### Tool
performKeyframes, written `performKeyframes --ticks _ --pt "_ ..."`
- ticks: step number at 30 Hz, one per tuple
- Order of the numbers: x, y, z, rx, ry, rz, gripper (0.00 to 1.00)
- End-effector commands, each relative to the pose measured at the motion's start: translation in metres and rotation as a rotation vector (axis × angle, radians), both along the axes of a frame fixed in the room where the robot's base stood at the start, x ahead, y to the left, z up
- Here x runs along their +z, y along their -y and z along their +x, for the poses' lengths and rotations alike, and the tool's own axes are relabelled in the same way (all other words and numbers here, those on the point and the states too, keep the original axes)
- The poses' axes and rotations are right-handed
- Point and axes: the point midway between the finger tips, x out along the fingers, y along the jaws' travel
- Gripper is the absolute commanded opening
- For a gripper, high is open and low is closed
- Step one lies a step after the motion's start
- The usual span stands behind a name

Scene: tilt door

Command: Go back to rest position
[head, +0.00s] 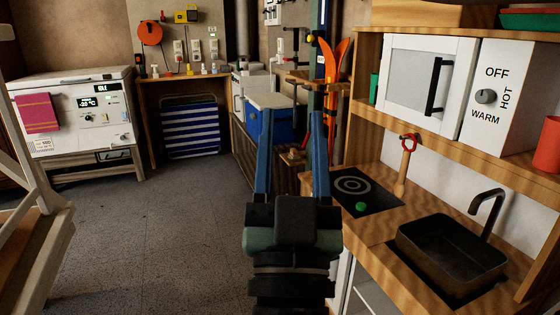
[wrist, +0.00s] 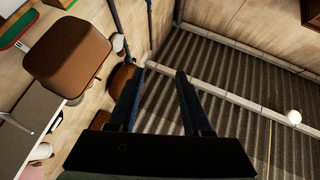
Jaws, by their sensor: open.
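My gripper (head: 291,128) is at the centre of the head view, pointing away from me, with its two blue fingers apart and nothing between them. In the wrist view my gripper (wrist: 158,78) is also open and empty. The toy kitchen's white cabinet door (head: 419,78), with a black vertical handle (head: 437,86), is to the right of my gripper in the head view and looks closed. My gripper is apart from the door and handle.
The wooden counter (head: 385,228) with a dark sink (head: 452,250) and hob (head: 357,189) is at the right. A green piece (head: 361,207) lies by the hob. A blue cooler (head: 270,120) and white freezer (head: 78,110) stand behind. Grey floor (head: 165,235) is clear at left.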

Motion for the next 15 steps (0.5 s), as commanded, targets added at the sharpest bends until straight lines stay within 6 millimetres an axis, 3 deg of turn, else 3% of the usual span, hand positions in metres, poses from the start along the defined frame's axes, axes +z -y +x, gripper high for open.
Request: performKeyframes --ticks 1,3,9,15 --pt "0.029 -0.002 -0.015 -0.001 0.044 -0.006 0.49" --pt "0.061 -0.006 -0.035 0.0 0.082 -0.018 0.49" --pt "0.127 -0.016 -0.1 -0.003 0.179 -0.055 0.49" --pt "0.177 -0.015 -0.092 -0.002 0.159 -0.053 0.49"
